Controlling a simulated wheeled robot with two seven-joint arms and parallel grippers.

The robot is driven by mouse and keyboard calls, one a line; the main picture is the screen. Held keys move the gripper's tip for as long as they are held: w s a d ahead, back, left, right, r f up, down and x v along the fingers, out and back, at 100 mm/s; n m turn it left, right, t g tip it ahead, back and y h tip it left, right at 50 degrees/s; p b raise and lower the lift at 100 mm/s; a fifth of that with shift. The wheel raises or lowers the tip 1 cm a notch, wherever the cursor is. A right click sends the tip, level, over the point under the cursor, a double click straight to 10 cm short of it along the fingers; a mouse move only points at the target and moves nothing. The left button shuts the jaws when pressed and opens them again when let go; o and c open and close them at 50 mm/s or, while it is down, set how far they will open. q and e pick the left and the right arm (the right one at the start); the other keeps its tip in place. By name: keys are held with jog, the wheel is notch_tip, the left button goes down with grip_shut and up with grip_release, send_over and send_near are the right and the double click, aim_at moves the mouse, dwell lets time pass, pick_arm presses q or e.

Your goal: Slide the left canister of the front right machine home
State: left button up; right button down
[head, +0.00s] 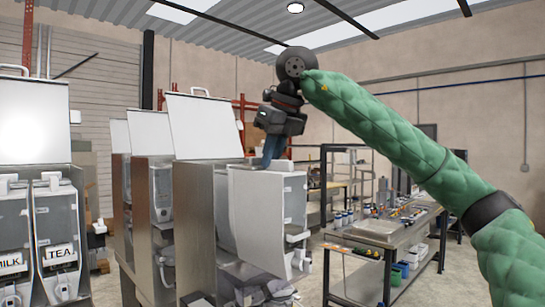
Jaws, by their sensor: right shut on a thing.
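The front right machine (195,235) is a metal cabinet with its white lid (205,125) raised. Its left canister (257,210) is a large pale bin with a curved lower edge. It sticks out well past the machine's front, to the right in the picture. My right gripper (270,158) comes down from above and is shut at the canister's top edge. The fingertips are small here, and the exact part they grip is hard to make out. The other canister of this machine is mostly hidden behind this one. My left gripper is not in view.
More machines with raised lids stand to the left; the nearest holds canisters labelled MILK (11,262) and TEA (60,253). A metal workbench (388,238) with cans and tools stands on the right. Open floor lies between the bench and the machines.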

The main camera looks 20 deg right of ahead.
aim_at(258, 164)
jog(key=shift+w, duration=0.1)
jog(key=shift+w+a+p, duration=0.2)
jog(key=shift+w+a, duration=0.1)
jog(key=shift+w, duration=0.5)
jog(key=shift+w+a+p, duration=0.15)
jog(key=shift+w+a, duration=0.15)
jog(key=shift+w, duration=0.45)
jog(key=shift+w+a+f+p, duration=0.1)
jog(key=shift+w+a+p, duration=0.15)
jog(key=shift+w, duration=0.6)
jog(key=shift+w+a+p, duration=0.1)
jog(key=shift+w+a, duration=0.25)
jog(key=shift+w, duration=0.5)
jog(key=w+a+p, duration=0.2)
jog(key=w, duration=0.5)
jog(key=shift+w+a+f, duration=0.2)
jog(key=shift+w+a, duration=0.05)
jog(key=shift+a, duration=0.1)
jog(key=shift+w+f, duration=0.1)
jog(key=shift+w+a+f, duration=0.25)
jog(key=shift+w+f, duration=0.35)
jog(key=shift+f, duration=0.1)
